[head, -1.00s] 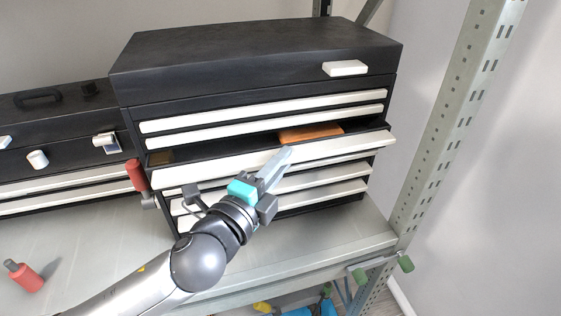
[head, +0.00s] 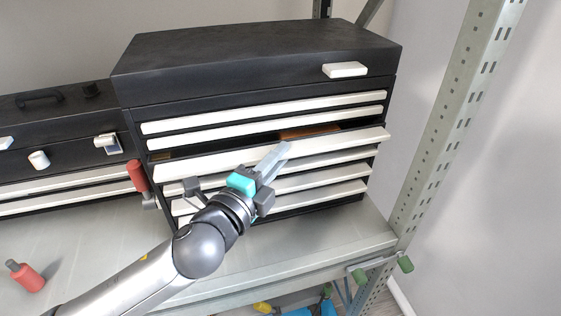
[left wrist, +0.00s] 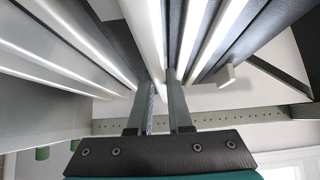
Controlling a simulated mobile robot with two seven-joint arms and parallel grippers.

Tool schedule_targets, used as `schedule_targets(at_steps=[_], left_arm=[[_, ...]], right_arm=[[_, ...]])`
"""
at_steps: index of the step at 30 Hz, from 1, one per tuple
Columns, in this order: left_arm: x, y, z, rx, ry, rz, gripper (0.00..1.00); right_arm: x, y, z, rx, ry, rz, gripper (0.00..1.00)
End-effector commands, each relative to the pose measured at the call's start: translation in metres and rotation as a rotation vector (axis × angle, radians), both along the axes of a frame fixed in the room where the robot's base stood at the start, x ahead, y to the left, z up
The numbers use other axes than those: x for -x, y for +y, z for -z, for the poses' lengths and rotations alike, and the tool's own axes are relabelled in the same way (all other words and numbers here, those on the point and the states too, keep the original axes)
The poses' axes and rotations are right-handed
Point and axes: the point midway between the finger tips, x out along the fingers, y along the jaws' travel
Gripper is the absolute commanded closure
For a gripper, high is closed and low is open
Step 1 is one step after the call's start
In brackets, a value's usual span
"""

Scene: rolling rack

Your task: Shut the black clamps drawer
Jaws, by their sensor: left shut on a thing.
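The black tool chest (head: 255,60) stands on a metal shelf. Its clamps drawer (head: 225,158), with a long white front handle, is pulled out a little, and a strip of an orange-brown thing (head: 308,131) shows inside. My left gripper (head: 274,158) is at the middle of that drawer's front. In the left wrist view its two fingers (left wrist: 158,108) are shut on the white handle edge (left wrist: 157,35). My right gripper is not in either view.
A second black case (head: 60,150) stands on the left. Red-handled clamps (head: 28,278) are near the shelf's left front and beside the chest. A perforated metal upright (head: 455,120) stands on the right. Bare shelf (head: 90,245) lies in front of the left case.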

Motion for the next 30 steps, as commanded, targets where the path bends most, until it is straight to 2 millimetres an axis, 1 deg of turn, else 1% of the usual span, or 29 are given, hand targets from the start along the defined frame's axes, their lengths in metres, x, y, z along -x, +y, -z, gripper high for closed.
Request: schedule_targets(at_steps=[1,4,9,10,17,26,30], left_arm=[[-0.008,0.003,0.0,-0.004,0.0,-0.003,1.0],[-0.019,0.007,0.0,-0.004,0.0,-0.003,1.0],[-0.018,0.006,0.001,-0.001,0.002,-0.002,1.0],[-0.018,0.006,0.001,-0.001,0.002,-0.002,0.79],[-0.018,0.006,0.0,0.0,0.001,-0.001,0.53],[-0.016,0.007,0.0,0.0,0.0,-0.001,0.53],[-0.007,0.012,0.001,0.0,0.001,-0.001,0.53]], right_arm=[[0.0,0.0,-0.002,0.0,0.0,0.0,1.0],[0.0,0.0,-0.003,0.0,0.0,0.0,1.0],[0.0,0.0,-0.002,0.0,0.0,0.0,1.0],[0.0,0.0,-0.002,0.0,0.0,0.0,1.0],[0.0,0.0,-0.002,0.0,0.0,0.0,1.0],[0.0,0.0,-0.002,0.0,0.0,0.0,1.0],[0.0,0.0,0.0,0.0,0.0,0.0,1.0]])
